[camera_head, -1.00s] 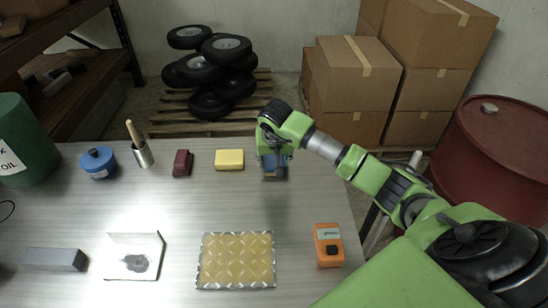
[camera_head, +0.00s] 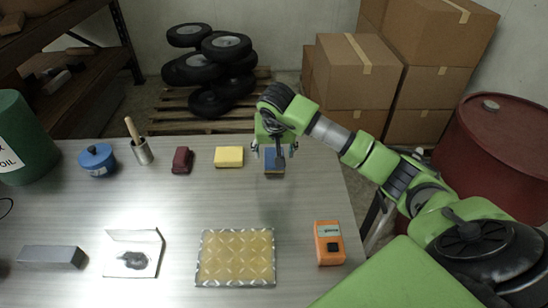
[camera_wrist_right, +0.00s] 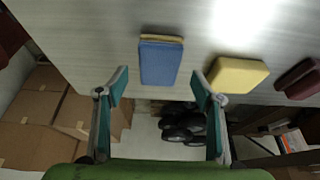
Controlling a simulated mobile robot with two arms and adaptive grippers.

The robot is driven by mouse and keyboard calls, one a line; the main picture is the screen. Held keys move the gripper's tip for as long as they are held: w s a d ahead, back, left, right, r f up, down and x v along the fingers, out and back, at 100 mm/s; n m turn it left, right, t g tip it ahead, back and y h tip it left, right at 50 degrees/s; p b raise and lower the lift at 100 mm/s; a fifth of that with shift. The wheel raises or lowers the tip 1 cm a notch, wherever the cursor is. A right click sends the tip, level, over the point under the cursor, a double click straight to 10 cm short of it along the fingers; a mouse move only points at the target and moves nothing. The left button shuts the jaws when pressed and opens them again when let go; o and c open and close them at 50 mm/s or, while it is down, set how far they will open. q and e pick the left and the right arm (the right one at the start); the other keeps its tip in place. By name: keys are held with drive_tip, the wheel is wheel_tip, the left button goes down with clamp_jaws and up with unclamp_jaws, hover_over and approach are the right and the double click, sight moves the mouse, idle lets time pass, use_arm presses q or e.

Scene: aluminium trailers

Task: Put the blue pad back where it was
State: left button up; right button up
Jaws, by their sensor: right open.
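The blue pad (camera_head: 274,161) lies on the table at the back right, to the right of the yellow pad (camera_head: 229,157). In the right wrist view the blue pad (camera_wrist_right: 160,62) has a tan layer along one edge and lies between and beyond the fingertips. My right gripper (camera_head: 274,151) is open above the blue pad, empty, with its fingers apart from it; the open fingers also show in the right wrist view (camera_wrist_right: 160,84). In the head view the gripper partly hides the pad. My left gripper is not in view.
A dark red pad (camera_head: 181,160) sits left of the yellow one. A patterned plate (camera_head: 235,258), an orange device (camera_head: 329,243), a bracket with a dark smudge (camera_head: 133,253) and a grey block (camera_head: 52,257) lie nearer. The table centre is clear.

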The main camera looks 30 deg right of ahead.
drive_tip(key=b+v, duration=0.1)
drive_tip(key=v, duration=0.6)
drive_tip(key=shift+r, duration=0.4)
drive_tip(key=shift+s, duration=0.1)
